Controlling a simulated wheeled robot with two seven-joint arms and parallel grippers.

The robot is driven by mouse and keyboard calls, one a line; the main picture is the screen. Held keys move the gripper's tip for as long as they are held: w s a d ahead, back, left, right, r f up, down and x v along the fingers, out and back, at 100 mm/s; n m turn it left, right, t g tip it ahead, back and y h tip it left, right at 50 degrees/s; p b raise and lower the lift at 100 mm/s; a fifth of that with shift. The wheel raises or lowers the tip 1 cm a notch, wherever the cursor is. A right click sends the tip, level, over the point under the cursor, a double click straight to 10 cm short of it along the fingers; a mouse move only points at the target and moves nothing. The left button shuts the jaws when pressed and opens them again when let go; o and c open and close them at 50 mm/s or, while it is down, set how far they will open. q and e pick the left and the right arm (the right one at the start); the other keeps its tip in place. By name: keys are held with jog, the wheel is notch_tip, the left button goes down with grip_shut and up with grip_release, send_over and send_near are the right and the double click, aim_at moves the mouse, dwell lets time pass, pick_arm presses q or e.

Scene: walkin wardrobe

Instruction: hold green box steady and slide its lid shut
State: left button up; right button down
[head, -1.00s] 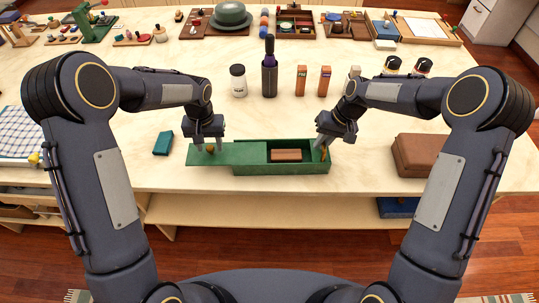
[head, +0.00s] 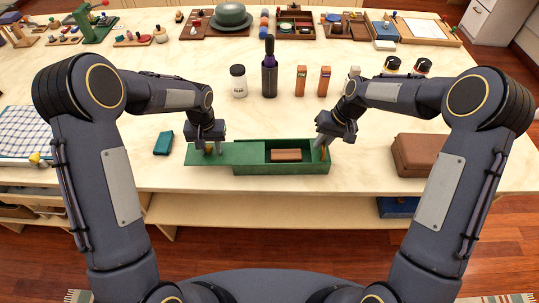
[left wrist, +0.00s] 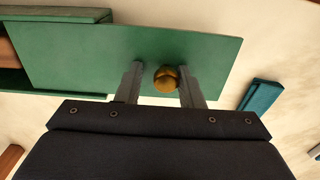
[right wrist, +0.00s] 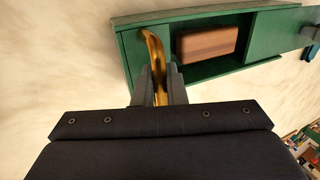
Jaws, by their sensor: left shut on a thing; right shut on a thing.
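The green box (head: 285,168) stands on the table's near side, its right part open, with a brown block (head: 287,155) inside. Its green lid (head: 240,153) is slid far to the left and overhangs the box's left end. My left gripper (head: 209,150) is shut on the lid's brass knob (left wrist: 166,78), near the lid's outer end. My right gripper (head: 325,146) is shut on the curved brass handle (right wrist: 155,52) at the box's right end. The block also shows in the right wrist view (right wrist: 207,43). The fingers partly hide the knob and handle in the head view.
A teal box (head: 163,143) lies left of the lid, and a brown case (head: 417,155) lies to the right. A white jar (head: 238,81), a dark bottle (head: 269,73) and two orange boxes (head: 301,80) stand behind. The table is clear just behind the green box.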

aim_at(257, 153)
pick_arm(q)
jog(key=shift+s+f, duration=0.35)
jog(key=shift+f, duration=0.2)
pick_arm(e)
jog(key=shift+d+f, duration=0.15)
jog(key=shift+f, duration=0.05)
pick_arm(q)
jog(key=shift+w+d, duration=0.15)
jog(key=shift+d, duration=2.25)
jog(key=shift+w+d, duration=0.15)
jog(key=shift+d, duration=2.25)
jog(key=shift+w+d, duration=0.1)
jog(key=shift+d, duration=2.25)
pick_arm(e)
jog(key=shift+r, duration=0.25)
pick_arm(q)
jog(key=o, duration=0.5)
jog(key=shift+o, duration=0.3)
jog(key=shift+w+r, duration=0.2)
jog(key=shift+r, duration=0.7)
pick_arm(e)
jog(key=shift+w+f, duration=0.1)
jog(key=shift+w, duration=0.15)
pick_arm(q)
jog(key=shift+d+r, duration=0.15)
jog(key=shift+r, duration=2.7)
pick_arm(e)
jog(key=shift+s, duration=0.15)
